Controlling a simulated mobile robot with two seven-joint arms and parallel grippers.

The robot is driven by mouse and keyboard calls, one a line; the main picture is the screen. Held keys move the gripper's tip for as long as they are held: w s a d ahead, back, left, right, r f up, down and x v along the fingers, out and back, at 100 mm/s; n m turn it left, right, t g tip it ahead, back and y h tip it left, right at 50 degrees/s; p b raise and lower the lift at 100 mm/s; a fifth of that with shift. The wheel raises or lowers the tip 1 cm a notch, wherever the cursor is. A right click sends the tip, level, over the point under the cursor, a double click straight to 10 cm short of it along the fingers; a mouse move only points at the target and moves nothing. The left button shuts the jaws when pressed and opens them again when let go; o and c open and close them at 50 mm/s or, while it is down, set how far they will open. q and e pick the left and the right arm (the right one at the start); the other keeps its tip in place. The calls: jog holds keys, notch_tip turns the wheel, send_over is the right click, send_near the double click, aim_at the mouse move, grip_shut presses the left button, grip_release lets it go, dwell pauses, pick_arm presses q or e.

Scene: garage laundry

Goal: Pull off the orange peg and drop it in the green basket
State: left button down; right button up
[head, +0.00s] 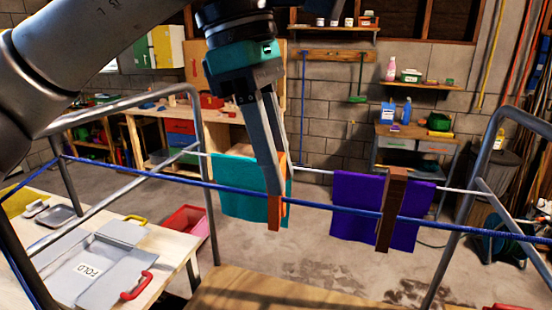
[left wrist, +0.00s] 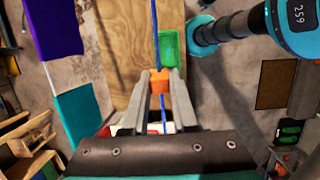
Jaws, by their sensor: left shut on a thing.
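The orange peg (head: 274,213) is on the blue line (head: 340,208), in front of the teal cloth (head: 232,190). My left gripper (head: 273,192) reaches down from above and is shut on the peg. In the left wrist view the peg (left wrist: 159,80) is between the two fingertips, with the blue line running through that spot. A green box-like thing (left wrist: 168,48), which looks like the green basket, is just beyond the peg in the left wrist view, by a wooden board. Its inside is not clear. My right gripper's fingers do not show.
A purple cloth (head: 352,195) hangs to the right behind a brown upright piece (head: 393,215). A grey metal frame (head: 212,190) holds the lines. A wooden top (head: 290,292) is below. A table with a grey folding board (head: 110,255) is at left.

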pick_arm(q)
jog(key=shift+r, duration=0.1)
jog(key=shift+r+p, duration=2.75)
jog(key=shift+r, duration=0.2)
jog(key=shift+f, duration=0.15)
